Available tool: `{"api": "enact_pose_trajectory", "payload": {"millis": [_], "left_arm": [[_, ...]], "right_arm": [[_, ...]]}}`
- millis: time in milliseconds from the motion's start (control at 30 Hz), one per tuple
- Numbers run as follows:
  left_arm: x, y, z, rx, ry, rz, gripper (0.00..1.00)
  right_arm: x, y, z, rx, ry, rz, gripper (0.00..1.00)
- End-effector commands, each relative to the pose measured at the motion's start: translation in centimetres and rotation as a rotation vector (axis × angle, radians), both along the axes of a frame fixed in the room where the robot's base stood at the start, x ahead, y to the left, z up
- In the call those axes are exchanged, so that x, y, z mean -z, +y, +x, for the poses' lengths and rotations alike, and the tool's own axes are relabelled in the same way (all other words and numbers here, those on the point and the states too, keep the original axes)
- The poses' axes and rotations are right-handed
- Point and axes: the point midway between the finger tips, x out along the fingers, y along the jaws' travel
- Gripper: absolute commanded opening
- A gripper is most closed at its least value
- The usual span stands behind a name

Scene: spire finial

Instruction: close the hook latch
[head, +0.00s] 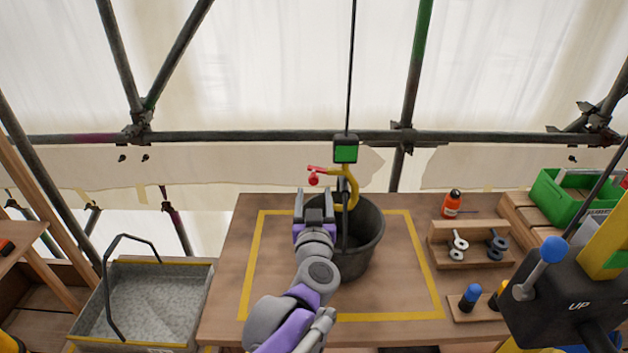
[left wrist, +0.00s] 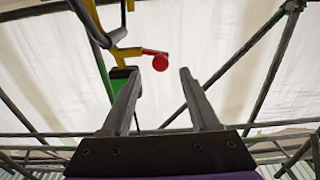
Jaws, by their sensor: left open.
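A yellow hook (head: 352,188) hangs on a cable below a green-faced block (head: 346,151), over a dark bucket (head: 368,243). Its red latch (head: 314,178) sticks out to the left, away from the hook tip, with a red ball at its end. My left gripper (head: 315,196) is open and empty, just below the red ball. In the left wrist view the red ball (left wrist: 160,62) shows between and beyond the open fingertips (left wrist: 158,74), with the yellow hook (left wrist: 124,51) to its left. My arm covers part of the bucket. My right gripper is out of view.
The bucket stands on a wooden table (head: 225,300) inside a yellow taped square. To the right are an orange bottle (head: 452,204), a shackle rack (head: 470,248), a green crate (head: 566,200) and a control box with levers (head: 565,300). A grey tub (head: 150,300) stands left.

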Motion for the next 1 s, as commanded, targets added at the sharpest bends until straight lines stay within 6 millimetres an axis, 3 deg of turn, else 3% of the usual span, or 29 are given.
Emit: {"api": "enact_pose_trajectory", "payload": {"millis": [100, 300, 700, 767, 1000], "left_arm": [[-0.2, 0.1, 2.4, -0.002, -0.001, 0.000, 0.61], [-0.2, 0.1, 5.1, -0.001, -0.001, 0.000, 0.61], [0.0, 0.0, 6.0, 0.001, 0.000, 0.000, 0.61], [0.0, 0.0, 6.0, 0.001, 0.000, 0.000, 0.54], [0.0, 0.0, 5.9, 0.001, 0.000, 0.000, 0.11]], "right_arm": [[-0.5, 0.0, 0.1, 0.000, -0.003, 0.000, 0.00], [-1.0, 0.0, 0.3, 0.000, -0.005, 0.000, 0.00], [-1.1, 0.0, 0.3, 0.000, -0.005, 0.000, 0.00], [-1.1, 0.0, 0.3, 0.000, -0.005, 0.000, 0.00], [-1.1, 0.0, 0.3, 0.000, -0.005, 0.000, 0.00]]}}
